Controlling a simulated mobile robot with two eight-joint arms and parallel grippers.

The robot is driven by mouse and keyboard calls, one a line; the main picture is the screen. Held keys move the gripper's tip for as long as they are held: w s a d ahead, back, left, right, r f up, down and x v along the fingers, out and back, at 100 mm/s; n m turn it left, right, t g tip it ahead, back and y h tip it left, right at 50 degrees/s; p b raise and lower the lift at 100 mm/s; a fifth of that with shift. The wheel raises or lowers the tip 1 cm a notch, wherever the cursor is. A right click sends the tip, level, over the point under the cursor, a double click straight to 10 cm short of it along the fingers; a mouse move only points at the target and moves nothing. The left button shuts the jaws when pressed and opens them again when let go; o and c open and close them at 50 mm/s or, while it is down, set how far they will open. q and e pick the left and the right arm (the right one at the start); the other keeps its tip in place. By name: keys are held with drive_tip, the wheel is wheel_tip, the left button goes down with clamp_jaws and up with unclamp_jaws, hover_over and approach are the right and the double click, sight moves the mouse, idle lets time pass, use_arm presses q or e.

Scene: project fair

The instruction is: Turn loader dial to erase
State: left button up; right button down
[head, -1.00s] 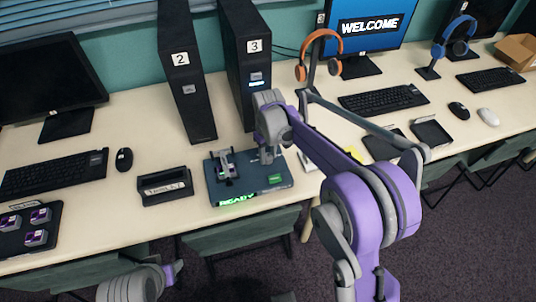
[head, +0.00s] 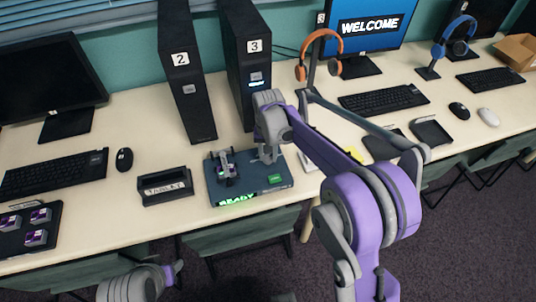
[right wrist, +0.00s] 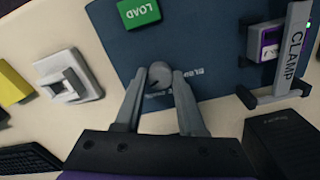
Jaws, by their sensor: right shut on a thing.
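The loader (head: 250,192) is a dark blue box on the table, with a green READY display (head: 236,199) along its front edge. Its grey round dial (right wrist: 159,76) shows in the right wrist view between the fingertips; in the head view my gripper hides it. My right gripper (head: 268,152) points down at the back right of the loader, shut on the dial; it also shows in the right wrist view (right wrist: 160,82). Lettering beside the dial is partly covered and unreadable. Part of my left arm shows at the bottom left, but its gripper cannot be made out.
The loader carries a green LOAD button (right wrist: 139,12) and a grey CLAMP lever (right wrist: 292,50) beside a purple-and-grey cartridge (right wrist: 265,42). Towers 2 (head: 187,85) and 3 (head: 247,70) stand behind. A black TABLET holder (head: 166,188) is left; an orange headset (head: 320,45) stands behind right.

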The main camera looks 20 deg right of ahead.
sight(268, 157)
idle(0.3)
drive_tip(key=c, duration=0.5)
unclamp_jaws()
wheel_tip(268, 157, up, 11)
drive_tip(key=p, duration=0.1)
idle(0.5)
drive_tip(key=s+d+r+n+t+p, duration=0.1)
drive_tip(key=s+p, duration=0.3)
drive_tip(key=s, duration=0.9)
drive_tip(key=s+d+r+n+t+p, duration=0.1)
drive_tip(key=s+d+n+t+p, duration=0.1)
drive_tip(key=s, duration=1.2)
drive_tip(key=shift+d+r+n+t+p, duration=0.15)
drive_tip(key=shift+r+n+t+p, duration=0.3)
drive_tip(key=shift+t+p, duration=0.6)
